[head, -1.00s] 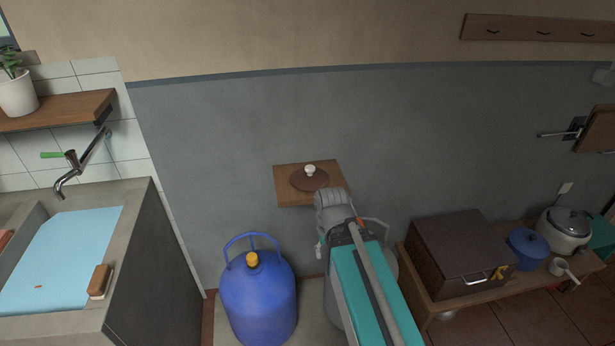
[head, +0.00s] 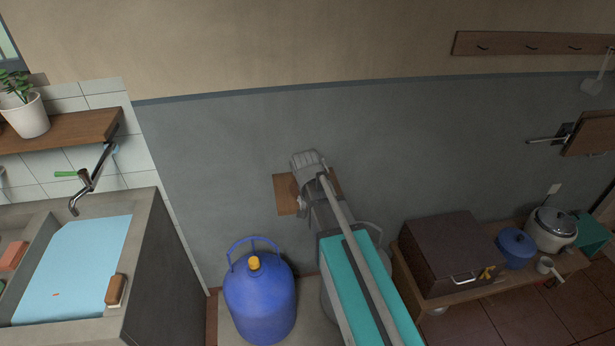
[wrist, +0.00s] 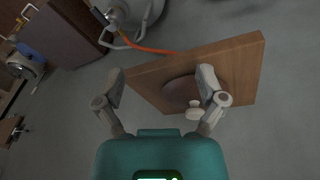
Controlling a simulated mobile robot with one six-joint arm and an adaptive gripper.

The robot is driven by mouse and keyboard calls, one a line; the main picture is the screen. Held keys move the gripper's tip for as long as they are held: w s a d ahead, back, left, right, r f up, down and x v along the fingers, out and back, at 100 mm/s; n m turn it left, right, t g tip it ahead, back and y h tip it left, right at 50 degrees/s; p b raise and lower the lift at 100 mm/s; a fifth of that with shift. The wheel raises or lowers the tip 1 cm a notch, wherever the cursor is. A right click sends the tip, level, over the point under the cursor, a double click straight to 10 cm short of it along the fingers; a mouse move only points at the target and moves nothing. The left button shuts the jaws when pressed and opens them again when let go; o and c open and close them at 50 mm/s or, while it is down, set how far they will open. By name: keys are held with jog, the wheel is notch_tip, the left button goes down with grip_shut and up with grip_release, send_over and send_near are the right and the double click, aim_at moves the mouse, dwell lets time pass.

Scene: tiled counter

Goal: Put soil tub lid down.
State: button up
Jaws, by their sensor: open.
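The soil tub lid (wrist: 180,91) is a dark brown disc with a pale knob (wrist: 193,111). It lies on a small wooden wall shelf (wrist: 242,68), which also shows in the head view (head: 285,195). In the head view my arm covers most of the shelf and lid. My gripper (wrist: 160,80) is open and empty in the wrist view. Its right finger overlaps the lid's edge in the picture, and its left finger is off the shelf's side. I cannot tell whether a finger touches the lid.
A blue gas bottle (head: 260,300) stands on the floor below the shelf, left of my arm. A sink (head: 140,275) is at left. A low bench (head: 470,298) at right carries a dark box (head: 447,250), a blue pot (head: 515,250) and a cooker (head: 551,232).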

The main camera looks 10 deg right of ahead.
jog(key=w+a+r+m+t+h+p, duration=0.1)
jog(key=w+a+r+m+p, duration=0.1)
jog(key=w+r+m+p, duration=0.2)
jog(key=w+r+p, duration=0.3)
jog(key=w+r, duration=0.2)
jog(key=w, duration=0.3)
jog(key=shift+w+a+r+t, duration=0.15)
jog(key=shift+a+r+t, duration=0.15)
jog(key=shift+a+r, duration=0.1)
jog(key=shift+f, duration=0.15)
jog(key=b+x, duration=0.6)
jog(key=x, duration=0.1)
jog(key=shift+d+b, duration=0.1)
jog(key=shift+b, duration=0.25)
jog(key=shift+w+d+f+b, duration=0.2)
jog(key=shift+d+f+b, duration=0.05)
jog(key=shift+f+b, duration=0.35)
jog(key=shift+d+b+x, duration=0.2)
jog(key=shift+b+x, duration=2.1)
jog(key=shift+x, duration=0.25)
